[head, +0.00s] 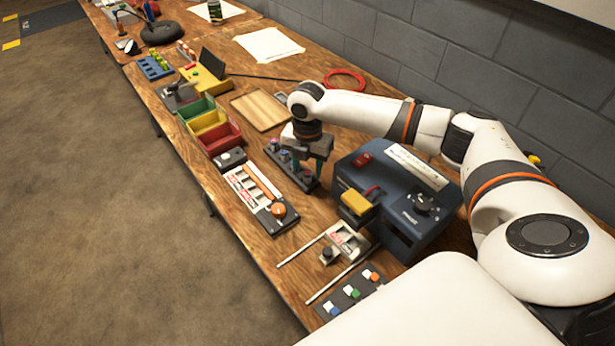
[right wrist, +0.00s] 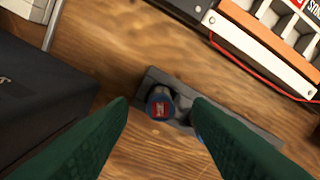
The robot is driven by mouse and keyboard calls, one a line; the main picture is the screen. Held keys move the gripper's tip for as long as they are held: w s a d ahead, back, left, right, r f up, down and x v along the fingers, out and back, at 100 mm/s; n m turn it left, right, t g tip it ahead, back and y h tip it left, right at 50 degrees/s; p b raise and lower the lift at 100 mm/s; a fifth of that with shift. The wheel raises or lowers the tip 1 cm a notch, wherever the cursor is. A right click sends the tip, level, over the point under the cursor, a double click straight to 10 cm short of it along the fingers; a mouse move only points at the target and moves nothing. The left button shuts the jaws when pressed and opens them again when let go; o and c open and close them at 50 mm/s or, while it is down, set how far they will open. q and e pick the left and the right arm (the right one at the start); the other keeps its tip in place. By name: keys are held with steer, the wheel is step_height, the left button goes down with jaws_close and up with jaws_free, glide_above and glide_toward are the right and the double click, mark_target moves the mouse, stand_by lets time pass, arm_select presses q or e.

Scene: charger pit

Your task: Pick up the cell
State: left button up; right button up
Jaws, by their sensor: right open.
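A cell with a blue rim and red top (right wrist: 161,105) stands upright in a dark holder (right wrist: 151,77) in the right wrist view. A second blue cell (right wrist: 199,135) is mostly hidden behind a finger. In the head view several cells (head: 284,156) stand in the holder, partly covered by the gripper. My right gripper (head: 309,166) is over the holder, pointing down. In the right wrist view its green fingers (right wrist: 160,110) are open, one on each side of the first cell, with visible gaps. My left gripper is out of view.
A dark blue box with a dial (head: 422,206) stands right of the holder. A white slotted strip with an orange knob (head: 256,191) lies left of it. Coloured bins (head: 213,124) and a wooden tray (head: 261,109) lie behind. A red wire (right wrist: 245,68) runs near the strip.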

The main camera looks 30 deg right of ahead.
mark_target(307, 178)
step_height(307, 178, down, 2)
steer(key=shift+f, duration=0.2)
jaws_close()
